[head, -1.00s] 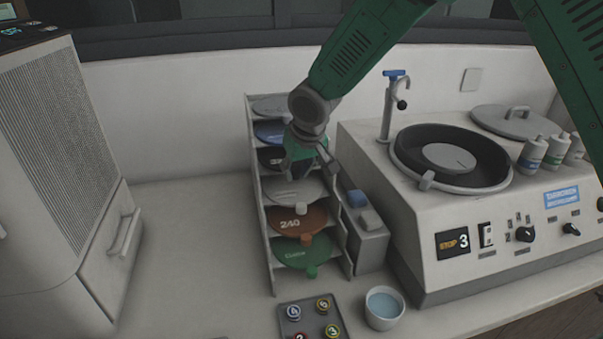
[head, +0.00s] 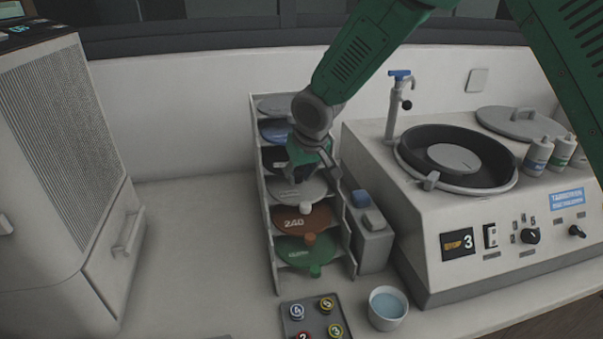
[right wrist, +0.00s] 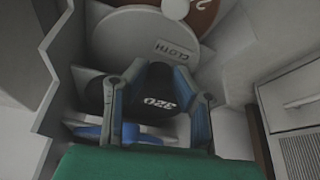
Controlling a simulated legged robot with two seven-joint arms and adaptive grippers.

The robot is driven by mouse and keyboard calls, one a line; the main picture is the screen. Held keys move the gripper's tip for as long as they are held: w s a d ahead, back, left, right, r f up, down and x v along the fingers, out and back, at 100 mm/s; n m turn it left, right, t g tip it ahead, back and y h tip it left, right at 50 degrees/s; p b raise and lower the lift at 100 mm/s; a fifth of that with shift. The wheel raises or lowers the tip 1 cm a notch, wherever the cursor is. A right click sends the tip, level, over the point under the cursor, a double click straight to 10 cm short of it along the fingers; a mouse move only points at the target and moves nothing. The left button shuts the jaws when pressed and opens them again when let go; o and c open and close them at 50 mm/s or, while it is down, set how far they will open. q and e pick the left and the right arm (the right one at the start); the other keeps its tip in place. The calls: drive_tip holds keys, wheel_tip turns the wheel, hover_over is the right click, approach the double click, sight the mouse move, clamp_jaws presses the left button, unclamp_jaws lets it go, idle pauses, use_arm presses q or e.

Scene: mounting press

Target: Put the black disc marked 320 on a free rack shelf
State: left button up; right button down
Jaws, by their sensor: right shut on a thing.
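The black disc marked 320 (head: 271,160) sits in the third level from the top of the slanted rack (head: 263,220), partly hidden by my right gripper. My right gripper (head: 318,167) is at the front of that level, shut on the disc. In the right wrist view the black disc (right wrist: 158,102) shows its 320 mark between the two fingers (right wrist: 160,112). The exact grip point is hard to see. A grey disc marked CLOTH (right wrist: 150,38) lies just beyond it, and a blue disc (right wrist: 88,132) is on the other side. My left gripper is not in view.
The rack also holds a brown disc marked 240 (head: 302,222) and a green disc (head: 308,250). A polishing machine (head: 420,235) stands close on the right. A bowl (head: 387,309) and a tray of numbered knobs (head: 313,322) are in front. The counter left of the rack is clear.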

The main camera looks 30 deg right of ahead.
drive_tip(key=shift+s+a, duration=0.1)
drive_tip(key=shift+d, duration=0.25)
drive_tip(key=c, duration=1.3)
unclamp_jaws()
drive_tip(key=shift+o, duration=0.2)
drive_tip(key=shift+r, duration=0.4)
drive_tip(key=v, duration=1.1)
